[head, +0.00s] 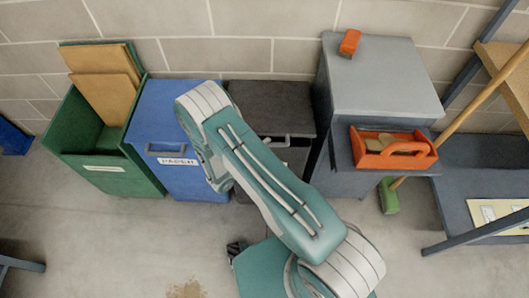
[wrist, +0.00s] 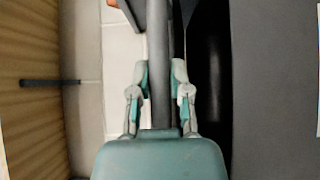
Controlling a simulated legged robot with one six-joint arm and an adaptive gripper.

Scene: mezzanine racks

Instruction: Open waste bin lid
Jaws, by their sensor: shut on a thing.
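A dark grey waste bin with a flat lid (head: 272,98) stands between a blue bin and a grey cabinet in the head view. The lid looks down. A handle (head: 292,137) runs along its front edge, partly hidden by my arm. In the wrist view a dark bar (wrist: 161,25), which looks like that handle, passes between the two fingers of my gripper (wrist: 160,72). The fingers are shut on it from both sides. The grey lid surface (wrist: 275,90) fills the right of the wrist view, beyond a black gap. My arm hides most of the gripper in the head view.
The blue bin marked PAPER (head: 190,104) and a green bin (head: 67,130) holding cardboard stand to the left. A grey cabinet (head: 375,80) stands close on the right, with an orange tool tray (head: 372,157) before it. Floor in front is mostly clear.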

